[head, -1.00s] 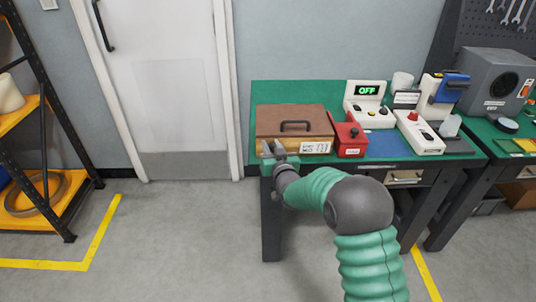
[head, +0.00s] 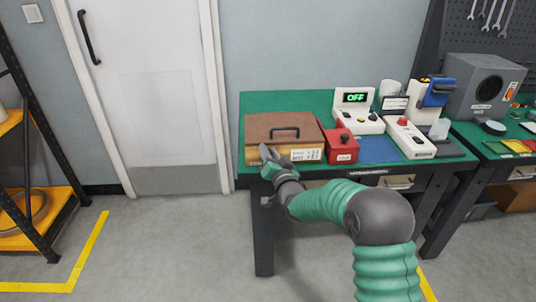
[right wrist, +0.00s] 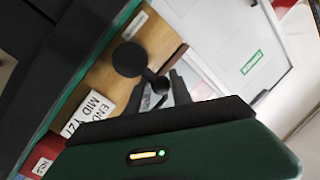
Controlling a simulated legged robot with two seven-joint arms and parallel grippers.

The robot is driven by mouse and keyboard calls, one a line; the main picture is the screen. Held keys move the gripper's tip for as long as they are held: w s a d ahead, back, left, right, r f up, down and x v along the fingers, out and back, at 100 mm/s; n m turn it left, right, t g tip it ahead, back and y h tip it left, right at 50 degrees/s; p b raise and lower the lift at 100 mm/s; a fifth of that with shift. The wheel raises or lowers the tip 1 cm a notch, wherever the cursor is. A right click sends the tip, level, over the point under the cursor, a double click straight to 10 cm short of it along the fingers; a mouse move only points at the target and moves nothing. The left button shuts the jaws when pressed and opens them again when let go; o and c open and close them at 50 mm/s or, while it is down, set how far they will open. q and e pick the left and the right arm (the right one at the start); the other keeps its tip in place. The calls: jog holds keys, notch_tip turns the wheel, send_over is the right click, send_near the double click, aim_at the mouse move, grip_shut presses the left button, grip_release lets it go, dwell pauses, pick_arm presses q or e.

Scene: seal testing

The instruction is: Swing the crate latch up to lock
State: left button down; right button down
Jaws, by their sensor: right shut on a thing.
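The crate (head: 258,128) has a brown lid with a dark handle and a light wooden front with a white label. It sits at the left end of the green-topped bench. My right gripper (head: 275,154) is at the crate's front face, left of the label. In the right wrist view its fingers (right wrist: 162,96) are shut on the latch (right wrist: 130,59), a dark piece with a round black end against the wooden front (right wrist: 163,30). The fingers hide part of the latch, and its exact angle is hard to tell. My left gripper is not in view.
A red box (head: 342,148) with a black knob stands close to the crate's right. Beyond it are a blue mat (head: 377,150), a white unit (head: 358,110) reading OFF and a white device (head: 410,139) with a red button. The floor left of the bench is clear.

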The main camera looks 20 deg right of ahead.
jog(key=shift+a+f, duration=0.1)
jog(key=shift+f, duration=0.4)
jog(key=c, duration=1.5)
grip_release()
jog(key=shift+c, duration=0.2)
jog(key=shift+o, duration=0.4)
jog(key=shift+r, duration=0.1)
jog(key=shift+r, duration=0.15)
jog(key=s+p, duration=0.1)
jog(key=s, duration=1.5)
jog(key=shift+s+a+p, duration=0.35)
jog(key=shift+s+p, duration=0.05)
